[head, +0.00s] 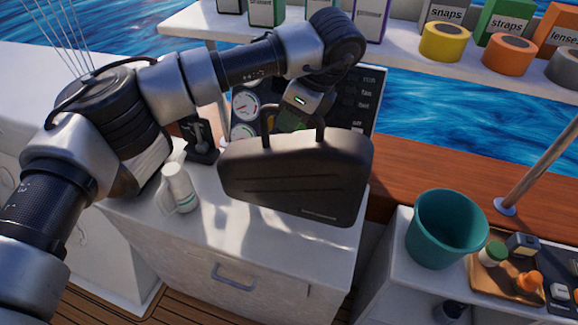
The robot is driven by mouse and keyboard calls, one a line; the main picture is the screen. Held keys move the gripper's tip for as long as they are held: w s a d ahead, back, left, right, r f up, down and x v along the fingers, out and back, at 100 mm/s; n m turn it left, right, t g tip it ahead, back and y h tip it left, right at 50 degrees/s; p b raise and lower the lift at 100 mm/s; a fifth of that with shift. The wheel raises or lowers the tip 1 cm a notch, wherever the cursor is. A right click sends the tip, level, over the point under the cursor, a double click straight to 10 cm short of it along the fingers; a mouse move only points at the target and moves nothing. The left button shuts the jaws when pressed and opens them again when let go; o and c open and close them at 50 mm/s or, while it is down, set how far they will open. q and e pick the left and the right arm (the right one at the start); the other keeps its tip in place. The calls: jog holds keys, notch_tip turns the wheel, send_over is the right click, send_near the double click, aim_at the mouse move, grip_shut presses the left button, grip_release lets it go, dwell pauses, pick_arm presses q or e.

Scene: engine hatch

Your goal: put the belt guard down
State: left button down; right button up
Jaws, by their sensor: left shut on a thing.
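The belt guard (298,178) is a dark, case-like cover with a looped handle on top. It hangs slightly tilted in front of the gauge panel and over the white cabinet top. My left gripper (292,122) is above it, shut on its handle; the fingertips are partly hidden. The guard's lower edge appears above the cabinet's front part, and I cannot tell whether it touches. My right gripper is not in view.
A white bottle (179,187) and a black lever (199,139) stand left on the cabinet top (236,229). A teal bucket (446,229) and a wooden tray (480,281) of small items are at right. A shelf above holds boxes and tape rolls (446,42).

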aim_at(290, 144)
pick_arm(q)
jog(key=shift+s+f, duration=0.15)
jog(key=shift+f, duration=3.05)
jog(key=c, duration=1.1)
grip_release()
jog(key=b+v, duration=0.1)
jog(key=v, duration=1.1)
jog(key=shift+f, duration=0.1)
